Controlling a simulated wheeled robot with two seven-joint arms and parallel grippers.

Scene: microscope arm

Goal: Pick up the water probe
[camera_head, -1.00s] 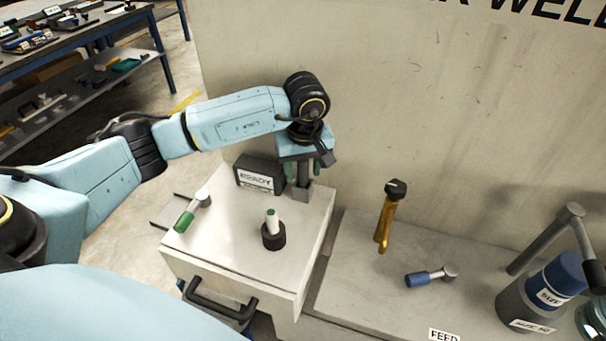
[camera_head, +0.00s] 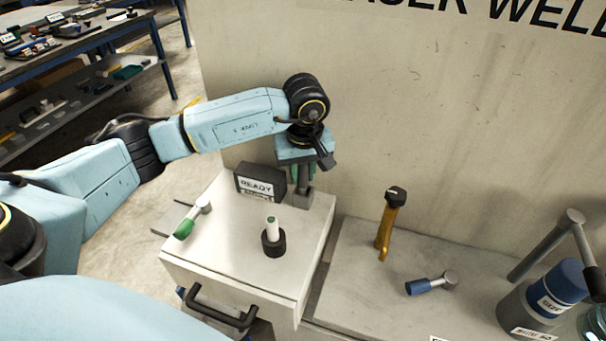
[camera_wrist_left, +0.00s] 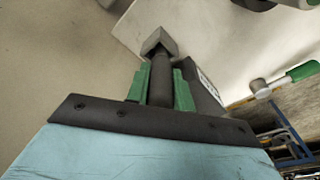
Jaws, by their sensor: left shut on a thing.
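My left gripper (camera_head: 304,172) points down at the back right of the white cabinet top (camera_head: 235,250). Its green fingers are shut on a dark grey rod with a block-shaped foot (camera_head: 301,197), which appears upright at the cabinet's back edge. The left wrist view shows the dark rod (camera_wrist_left: 160,85) between the green fingers, with its grey angular block beyond the fingertips. No label shows on it, so I cannot tell whether it is the water probe. Whether the foot touches the top is unclear. My right gripper is not in view.
A READY sign (camera_head: 260,183) stands close left of the gripper. A white, green-topped cylinder sits in a dark cup (camera_head: 273,242). A green-handled tool (camera_head: 192,219) lies left. Right are a yellow tool (camera_head: 387,225), a blue-handled tool (camera_head: 431,284) and a blue-topped canister (camera_head: 545,295).

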